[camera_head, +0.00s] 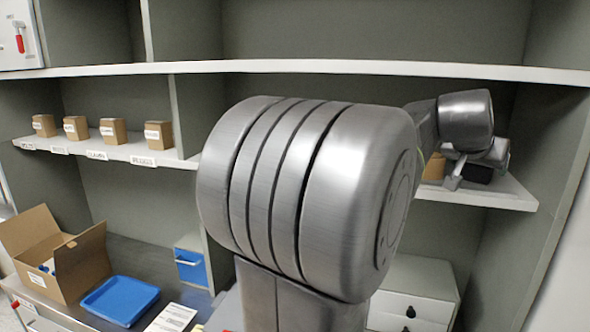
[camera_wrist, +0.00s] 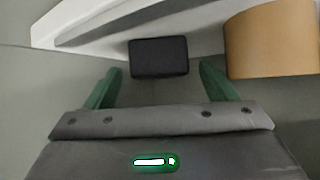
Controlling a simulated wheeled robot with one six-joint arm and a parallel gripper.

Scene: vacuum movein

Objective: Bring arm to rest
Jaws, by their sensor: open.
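My arm fills the middle of the head view and reaches back to the right-hand shelf. My gripper (camera_head: 456,177) is at that shelf, partly hidden by my own arm. In the wrist view, the two green fingers of my gripper (camera_wrist: 160,72) are spread apart with nothing held between them. A black box (camera_wrist: 159,58) sits just beyond the fingertips, apart from them as far as I can tell; it also shows beside my gripper in the head view (camera_head: 479,173).
A brown box (camera_wrist: 272,40) stands right of the fingers, close to the right one. The white shelf edge (camera_head: 485,198) runs below my gripper. Several small boxes (camera_head: 111,131) line the left shelf. An open carton (camera_head: 84,263) and a blue tray (camera_head: 120,299) lie on the counter.

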